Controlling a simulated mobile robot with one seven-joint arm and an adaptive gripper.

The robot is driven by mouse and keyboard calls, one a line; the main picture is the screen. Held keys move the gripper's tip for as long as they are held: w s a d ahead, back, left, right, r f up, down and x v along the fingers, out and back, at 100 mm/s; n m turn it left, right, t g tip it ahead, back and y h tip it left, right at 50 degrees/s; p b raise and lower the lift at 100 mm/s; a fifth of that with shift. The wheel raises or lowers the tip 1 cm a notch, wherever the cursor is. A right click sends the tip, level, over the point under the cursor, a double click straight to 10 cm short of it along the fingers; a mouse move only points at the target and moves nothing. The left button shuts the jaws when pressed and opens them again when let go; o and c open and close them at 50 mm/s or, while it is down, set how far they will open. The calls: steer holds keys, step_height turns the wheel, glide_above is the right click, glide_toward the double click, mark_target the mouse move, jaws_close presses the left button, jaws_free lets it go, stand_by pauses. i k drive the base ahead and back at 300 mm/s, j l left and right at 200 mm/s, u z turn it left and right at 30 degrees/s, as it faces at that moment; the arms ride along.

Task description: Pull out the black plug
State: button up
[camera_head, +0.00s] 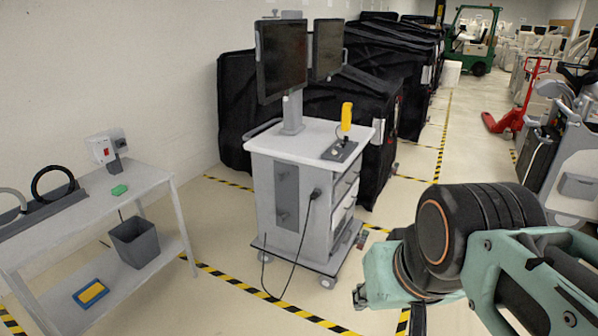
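The black plug (316,193) sits in the front face of the grey-white cart (262,200), right of its darker grey panel. A thin black cable (299,250) hangs from it down to the floor and loops back to the cart's base. My arm comes in from the lower right. A small dark part at its left end, seemingly my gripper (360,296), shows low and right of the plug, clearly apart from it. The rest of the gripper is hidden behind my arm, so its opening does not show.
The cart carries two monitors (281,58) and a yellow handheld device (346,116). A white table (150,179) at left holds a socket box (103,149) and a green item (119,190). Black covered carts (237,110) stand behind. Floor between table and cart is clear.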

mark_target(314, 196)
steer(key=i+u, duration=0.15)
steer(key=u, duration=0.2)
steer(key=i+l+u, duration=0.1)
steer(key=u, duration=0.3)
steer(key=i+l+u, duration=0.4)
steer(key=l, duration=0.35)
steer(key=i+l, duration=0.55)
steer(key=l, duration=0.25)
steer(key=i+l+u, duration=0.1)
steer(key=i+l, duration=0.2)
steer(key=l, duration=0.15)
steer(key=i+l, duration=0.25)
steer(key=l, duration=0.15)
steer(key=i+l+u, duration=0.1)
steer(key=i+l, duration=0.15)
steer(key=l, duration=0.2)
